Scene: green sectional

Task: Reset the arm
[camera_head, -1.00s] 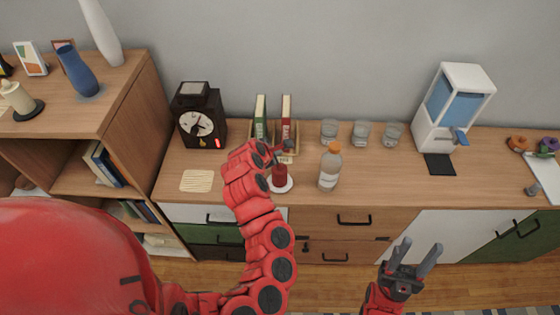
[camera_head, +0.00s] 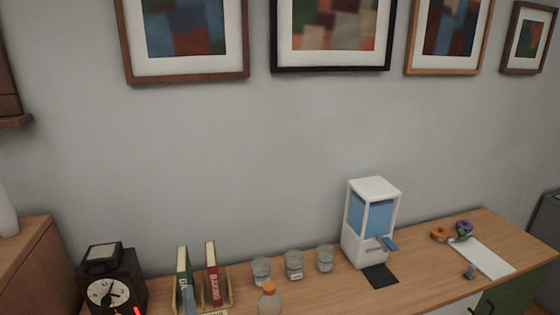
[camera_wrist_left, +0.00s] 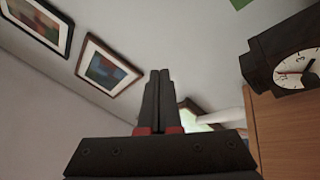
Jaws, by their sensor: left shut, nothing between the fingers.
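My left gripper (camera_wrist_left: 159,95) shows in the left wrist view with its two dark fingers pressed together and nothing between them. The rest of the left arm is out of the head view. My right gripper is in neither current view.
On the wooden cabinet stand a black clock (camera_head: 112,290), a red book (camera_head: 212,272), several glasses (camera_head: 294,266), an orange-capped bottle (camera_head: 269,300) and a white dispenser (camera_head: 365,220). Framed pictures (camera_head: 331,35) hang on the wall above. Air before the wall is clear.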

